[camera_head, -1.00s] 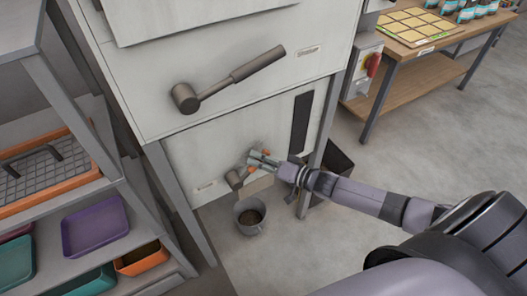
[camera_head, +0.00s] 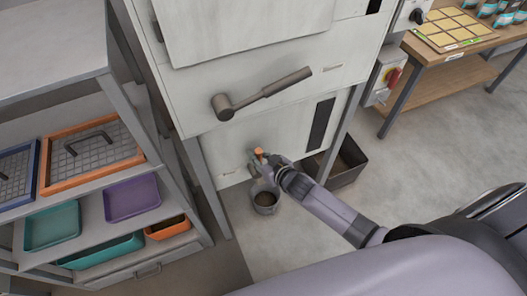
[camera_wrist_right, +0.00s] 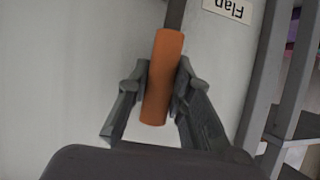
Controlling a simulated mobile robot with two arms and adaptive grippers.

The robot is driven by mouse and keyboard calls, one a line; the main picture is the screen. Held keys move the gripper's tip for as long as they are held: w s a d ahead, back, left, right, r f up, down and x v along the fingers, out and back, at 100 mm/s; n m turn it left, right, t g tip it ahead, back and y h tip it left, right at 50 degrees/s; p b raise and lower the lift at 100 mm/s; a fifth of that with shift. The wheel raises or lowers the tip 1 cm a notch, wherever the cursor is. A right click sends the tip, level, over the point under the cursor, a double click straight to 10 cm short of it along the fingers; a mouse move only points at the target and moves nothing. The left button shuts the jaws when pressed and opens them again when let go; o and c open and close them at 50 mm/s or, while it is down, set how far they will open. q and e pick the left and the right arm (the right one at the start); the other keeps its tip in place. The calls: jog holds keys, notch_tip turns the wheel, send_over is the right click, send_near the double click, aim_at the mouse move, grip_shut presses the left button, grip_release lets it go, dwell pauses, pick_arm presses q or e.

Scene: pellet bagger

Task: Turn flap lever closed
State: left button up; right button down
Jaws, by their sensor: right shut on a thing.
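The flap lever is a short grey lever with an orange grip (camera_head: 259,152), low on the front of the pale machine (camera_head: 230,150). My right gripper (camera_head: 264,160) is at this grip and hides part of the lever. In the right wrist view the orange grip (camera_wrist_right: 163,78) lies between the two fingers of my right gripper (camera_wrist_right: 150,95), which is shut on it. The grey lever shaft (camera_wrist_right: 175,14) runs on from the grip's far end, near a label reading "Flap" (camera_wrist_right: 231,8), upside down. My left gripper is not in view.
A larger grey lever (camera_head: 262,95) sits higher on the machine. A shelf (camera_head: 90,215) with coloured trays stands at left.

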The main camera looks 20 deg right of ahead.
jog(key=shift+a+n+h, duration=0.3)
jog(key=shift+a, duration=0.05)
jog(key=shift+s+f, duration=0.1)
jog(key=c, duration=1.4)
grip_release()
jog(key=v, duration=1.2)
